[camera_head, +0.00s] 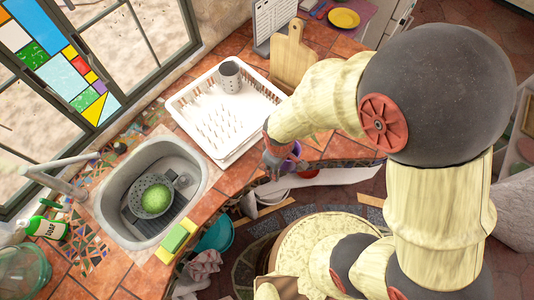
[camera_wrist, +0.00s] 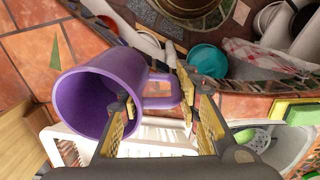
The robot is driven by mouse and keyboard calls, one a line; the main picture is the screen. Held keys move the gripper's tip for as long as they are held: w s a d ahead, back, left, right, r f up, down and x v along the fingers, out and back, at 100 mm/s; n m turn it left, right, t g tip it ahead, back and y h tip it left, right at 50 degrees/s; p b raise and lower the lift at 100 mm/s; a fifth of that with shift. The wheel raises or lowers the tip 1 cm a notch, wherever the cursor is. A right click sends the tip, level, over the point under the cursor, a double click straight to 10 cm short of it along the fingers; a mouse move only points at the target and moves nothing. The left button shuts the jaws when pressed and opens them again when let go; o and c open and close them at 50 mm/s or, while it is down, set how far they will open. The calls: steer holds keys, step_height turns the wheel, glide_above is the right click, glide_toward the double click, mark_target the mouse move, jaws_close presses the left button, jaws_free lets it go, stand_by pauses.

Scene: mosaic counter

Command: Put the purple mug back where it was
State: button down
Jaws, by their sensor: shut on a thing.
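The purple mug (camera_wrist: 92,98) fills the left of the wrist view, its open mouth facing the camera and its handle (camera_wrist: 160,92) pointing right. My gripper (camera_wrist: 156,100) has one finger at the mug's wall and the other beyond the handle, and it is shut on the mug. In the head view, my gripper (camera_head: 274,160) is at the counter's front edge, right of the dish rack. Only a small purple part of the mug (camera_head: 293,158) shows there, behind the fingers. I cannot tell its height above the counter.
The white dish rack (camera_head: 212,136) holds a grey cup (camera_head: 230,76). A wooden cutting board (camera_head: 291,62) stands behind my arm. The sink (camera_head: 112,204) holds a colander (camera_head: 138,187) with a green thing. A sponge (camera_head: 176,238) lies on the front edge. Terracotta tiles (camera_head: 234,180) beside the rack are bare.

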steer(key=w+a+f, duration=0.1)
steer(key=w+f, duration=0.1)
steer(key=w+a+f, duration=0.1)
steer(key=w+f, duration=0.1)
steer(key=w, duration=0.1)
steer(key=w+a+f, duration=0.1)
steer(key=w+f, duration=0.2)
steer(key=shift+w+a, duration=0.25)
steer(key=shift+a, duration=0.15)
steer(key=shift+w+a+f, duration=0.25)
steer(key=shift+w+f, duration=0.3)
steer(key=shift+f, duration=0.25)
steer(key=shift+f+p, duration=0.4)
steer(key=shift+f, duration=1)
steer(key=shift+f, duration=0.25)
steer(key=c, duration=1.3)
jaws_free()
steer(key=shift+r, duration=0.1)
steer(key=shift+o, duration=0.2)
steer(key=shift+r, duration=0.1)
step_height(320, 180, up, 12)
steer(key=shift+s, duration=0.15)
